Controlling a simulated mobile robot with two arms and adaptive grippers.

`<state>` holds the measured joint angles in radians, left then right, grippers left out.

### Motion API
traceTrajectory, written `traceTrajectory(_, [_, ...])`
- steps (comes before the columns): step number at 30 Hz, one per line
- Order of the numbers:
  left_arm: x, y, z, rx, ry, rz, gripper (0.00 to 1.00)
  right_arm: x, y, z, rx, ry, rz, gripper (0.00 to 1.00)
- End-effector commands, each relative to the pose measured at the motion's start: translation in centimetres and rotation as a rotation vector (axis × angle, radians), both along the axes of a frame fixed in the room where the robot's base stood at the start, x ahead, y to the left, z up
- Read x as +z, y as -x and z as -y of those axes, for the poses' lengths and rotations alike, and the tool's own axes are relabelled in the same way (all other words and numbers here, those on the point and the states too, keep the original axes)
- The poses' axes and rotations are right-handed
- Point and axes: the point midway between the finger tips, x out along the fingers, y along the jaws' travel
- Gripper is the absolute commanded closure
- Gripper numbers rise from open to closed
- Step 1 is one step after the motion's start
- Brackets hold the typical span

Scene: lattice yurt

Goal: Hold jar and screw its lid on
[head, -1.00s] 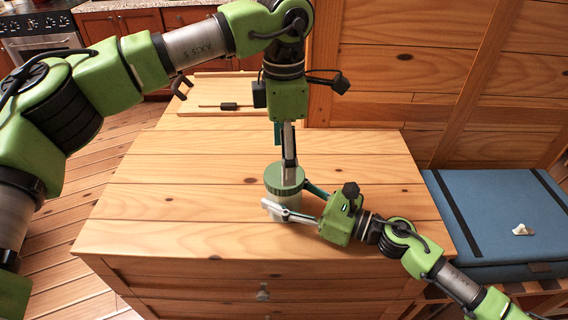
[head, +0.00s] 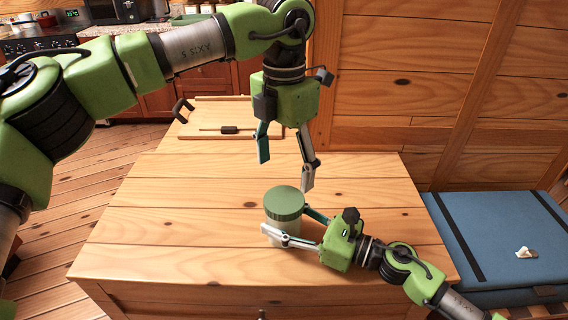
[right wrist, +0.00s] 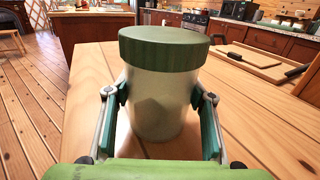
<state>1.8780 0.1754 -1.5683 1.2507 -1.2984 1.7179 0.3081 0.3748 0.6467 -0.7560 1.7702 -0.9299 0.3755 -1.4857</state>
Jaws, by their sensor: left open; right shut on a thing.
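The jar (head: 274,232) stands upright on the wooden chest top, with a pale, cloudy body. Its green lid (head: 284,202) sits level on top of it. In the right wrist view the jar body (right wrist: 157,105) is between my right fingers, with the lid (right wrist: 163,47) above them. My right gripper (head: 297,227) is shut on the jar body from the right. My left gripper (head: 286,174) points down above the lid, fingers spread wide, empty and apart from the lid. How tightly the lid sits on its thread cannot be told.
The chest's left side is clear.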

Motion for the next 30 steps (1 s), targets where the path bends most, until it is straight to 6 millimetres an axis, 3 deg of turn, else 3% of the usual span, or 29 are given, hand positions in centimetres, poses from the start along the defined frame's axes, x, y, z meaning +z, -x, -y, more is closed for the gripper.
traceTrajectory(11, [-0.3, 0.0, 0.0, 0.004, -0.001, -0.001, 0.28, 0.0, 0.0, 0.0, 0.0, 0.0, 0.0, 1.0])
traceTrajectory(24, [-6.3, 0.0, -0.1, 0.003, -0.001, -0.001, 0.28, 0.0, 0.0, 0.0, 0.0, 0.0, 0.0, 1.0])
traceTrajectory(30, [-7.9, 0.0, 0.0, 0.003, 0.0, 0.0, 0.28, 0.0, 0.0, 0.0, 0.0, 0.0, 0.0, 1.0])
